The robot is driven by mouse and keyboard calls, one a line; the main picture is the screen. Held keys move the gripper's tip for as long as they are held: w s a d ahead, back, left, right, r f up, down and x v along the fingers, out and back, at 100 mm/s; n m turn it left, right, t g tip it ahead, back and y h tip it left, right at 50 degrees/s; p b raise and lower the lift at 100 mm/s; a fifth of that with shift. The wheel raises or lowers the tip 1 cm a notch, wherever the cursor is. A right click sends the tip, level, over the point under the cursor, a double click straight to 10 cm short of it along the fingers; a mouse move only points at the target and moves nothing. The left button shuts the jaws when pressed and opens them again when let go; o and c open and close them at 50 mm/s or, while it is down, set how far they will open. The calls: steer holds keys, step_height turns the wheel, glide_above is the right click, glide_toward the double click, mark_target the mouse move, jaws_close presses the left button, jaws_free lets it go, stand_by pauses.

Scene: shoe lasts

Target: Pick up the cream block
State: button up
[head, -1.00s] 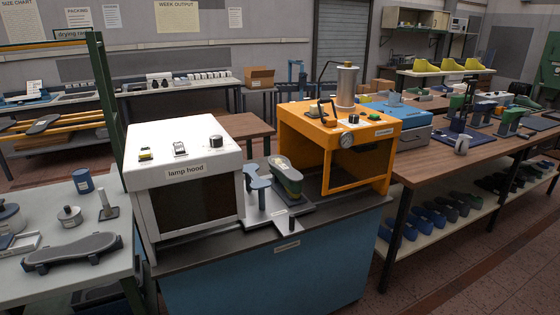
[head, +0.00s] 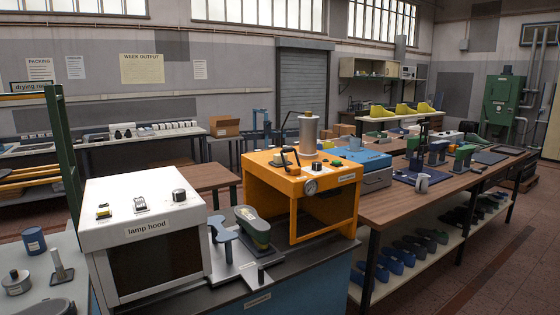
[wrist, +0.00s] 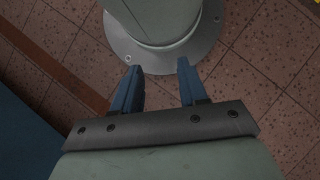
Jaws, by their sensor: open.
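I cannot make out a cream block in either view. My gripper (wrist: 158,82) shows in the wrist view, with two blue fingers apart and nothing between them. It points down over the tiled floor, close to a pale round base that is my own. The head view does not show my gripper.
A white lamp hood (head: 146,241) and an orange press (head: 266,188) stand on a blue bench (head: 330,285). A wooden table (head: 385,208) with shoe-last tools runs to the right, with shoes on a shelf below. Open tiled floor (head: 470,265) lies at the right.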

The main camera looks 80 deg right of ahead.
steer(key=o, duration=0.4)
steer(key=shift+o, duration=0.2)
steer(key=shift+w, duration=0.1)
